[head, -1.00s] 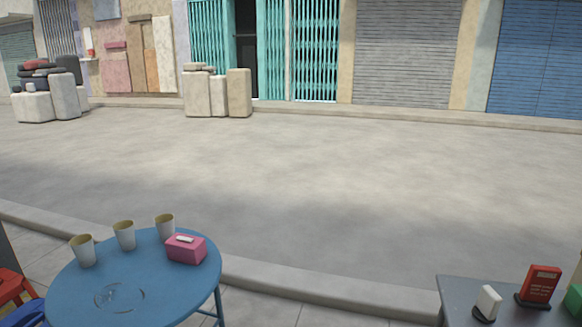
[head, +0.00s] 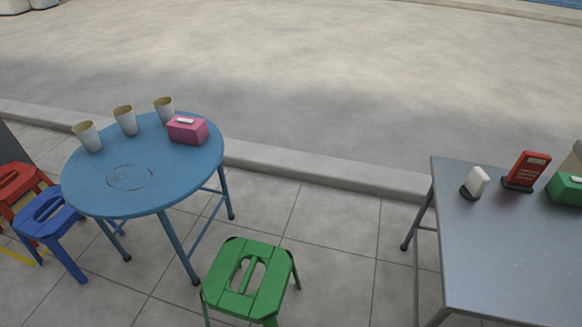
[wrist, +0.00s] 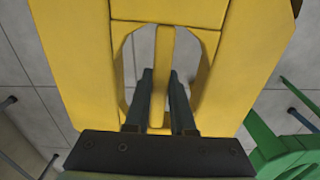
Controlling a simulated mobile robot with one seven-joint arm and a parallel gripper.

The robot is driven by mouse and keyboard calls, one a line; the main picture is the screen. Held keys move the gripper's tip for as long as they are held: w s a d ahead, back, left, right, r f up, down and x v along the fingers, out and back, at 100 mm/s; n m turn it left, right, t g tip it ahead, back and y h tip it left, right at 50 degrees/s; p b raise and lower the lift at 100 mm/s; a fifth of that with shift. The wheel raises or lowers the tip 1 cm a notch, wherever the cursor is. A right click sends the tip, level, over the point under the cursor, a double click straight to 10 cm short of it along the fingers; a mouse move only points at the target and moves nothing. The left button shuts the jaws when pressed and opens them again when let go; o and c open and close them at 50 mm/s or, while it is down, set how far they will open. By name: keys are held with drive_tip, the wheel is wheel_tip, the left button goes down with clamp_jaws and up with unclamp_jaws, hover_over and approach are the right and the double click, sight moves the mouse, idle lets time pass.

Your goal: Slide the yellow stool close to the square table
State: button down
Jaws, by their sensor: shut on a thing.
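The yellow stool (wrist: 80,60) fills most of the wrist view, its seat slot in the middle. My gripper (wrist: 161,75) reaches into that slot, its two dark fingers on either side of the narrow yellow bar, shut on the stool. My gripper is outside the head view. The square table (head: 510,240) is grey and stands at the right of the head view, with its near part cut off by the frame. The held stool cannot be made out in the head view, so its distance to the table cannot be told.
A green stool (head: 250,280) stands between the round blue table (head: 150,190) and the square table; green parts (wrist: 290,155) show beside the yellow stool. Blue (head: 50,220) and red (head: 18,180) stools stand at left. A kerb (head: 310,170) runs behind.

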drive_tip(key=shift+s+d, duration=0.45)
drive_tip(key=shift+d, duration=1.15)
drive_tip(key=shift+s+d, duration=0.5)
drive_tip(key=shift+d, duration=1.05)
drive_tip(key=shift+s+d, duration=0.45)
drive_tip(key=shift+d, duration=1.15)
drive_tip(key=s+d+b, duration=0.3)
drive_tip(key=d+b, duration=0.1)
drive_tip(key=d, duration=0.7)
drive_tip(key=shift+s+d, duration=0.25)
